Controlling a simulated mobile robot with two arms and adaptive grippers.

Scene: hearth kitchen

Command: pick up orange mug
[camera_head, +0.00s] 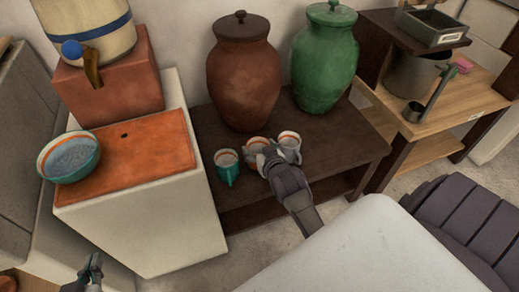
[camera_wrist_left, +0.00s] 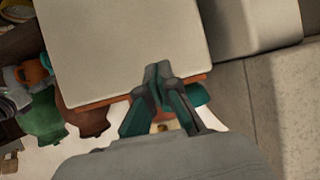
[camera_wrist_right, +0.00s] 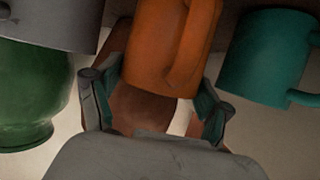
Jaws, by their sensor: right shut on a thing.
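The orange mug (camera_wrist_right: 165,45) sits between the fingers of my right gripper (camera_wrist_right: 155,105), which is shut on it in the right wrist view. In the head view the orange mug (camera_head: 256,146) is partly hidden behind my right gripper (camera_head: 265,156), at the front of the dark wooden table. A teal mug (camera_head: 227,167) stands to its left and a grey mug with an orange rim (camera_head: 289,142) close to its right. My left gripper (camera_head: 92,268) is low at the left, beside the white cabinet, shut and empty; its fingertips meet in the left wrist view (camera_wrist_left: 158,76).
A brown jar (camera_head: 243,75) and a green jar (camera_head: 324,60) stand behind the mugs on the dark table (camera_head: 345,150). A bowl (camera_head: 68,158) sits on the orange-topped white cabinet (camera_head: 150,220). A wooden table (camera_head: 445,110) with a pot stands at right.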

